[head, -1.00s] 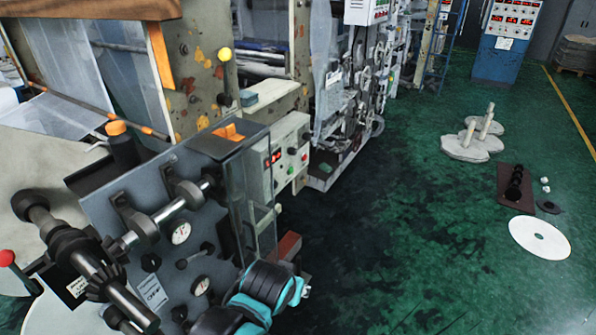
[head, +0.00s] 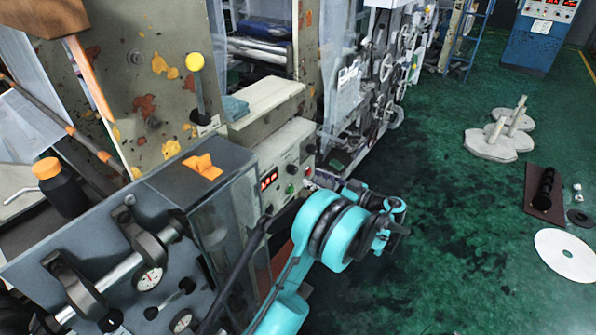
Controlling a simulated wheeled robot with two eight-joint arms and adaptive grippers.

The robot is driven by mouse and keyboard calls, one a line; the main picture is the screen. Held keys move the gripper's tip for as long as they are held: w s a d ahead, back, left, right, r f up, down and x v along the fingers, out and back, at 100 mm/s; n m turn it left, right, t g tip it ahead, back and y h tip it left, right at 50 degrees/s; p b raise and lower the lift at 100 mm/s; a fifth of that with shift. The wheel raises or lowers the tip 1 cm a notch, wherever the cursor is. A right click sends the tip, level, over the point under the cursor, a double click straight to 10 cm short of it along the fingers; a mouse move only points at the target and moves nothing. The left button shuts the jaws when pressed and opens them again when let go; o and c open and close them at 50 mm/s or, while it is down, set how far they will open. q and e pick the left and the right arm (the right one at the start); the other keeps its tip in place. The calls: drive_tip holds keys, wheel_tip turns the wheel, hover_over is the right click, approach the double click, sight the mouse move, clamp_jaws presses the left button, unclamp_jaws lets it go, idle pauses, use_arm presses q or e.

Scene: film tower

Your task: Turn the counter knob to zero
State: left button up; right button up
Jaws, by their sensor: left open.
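The counter box (head: 295,143) is a cream control box at the middle of the head view. Its front carries a lit red display (head: 268,180) whose digits are too small to read. A small dark knob (head: 290,169) sits right of the display, beside a green button (head: 290,188); I cannot tell for certain that it is the counter knob. My teal left arm reaches up from the bottom, and its dark left gripper (head: 318,182) is open, close to the right end of the panel. Whether it touches anything is unclear. My right gripper is not in view.
A grey machine housing with gauges (head: 149,279) and a clear guard (head: 212,215) stands left of my arm. A yellow-knobbed lever (head: 195,62) rises behind.

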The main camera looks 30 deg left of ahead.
sight(296, 171)
use_arm(q)
drive_tip(key=shift+n+y, duration=0.3)
drive_tip(key=shift+n, duration=0.1)
drive_tip(key=a, duration=0.2)
drive_tip(key=a+b, duration=0.1)
drive_tip(key=a, duration=0.3)
drive_tip(key=shift+w+a+f+b, duration=0.25)
drive_tip(key=shift+w+f+b, duration=0.15)
drive_tip(key=shift+a+r, duration=0.1)
drive_tip(key=shift+a, duration=0.4)
drive_tip(key=shift+c, duration=0.4)
clamp_jaws()
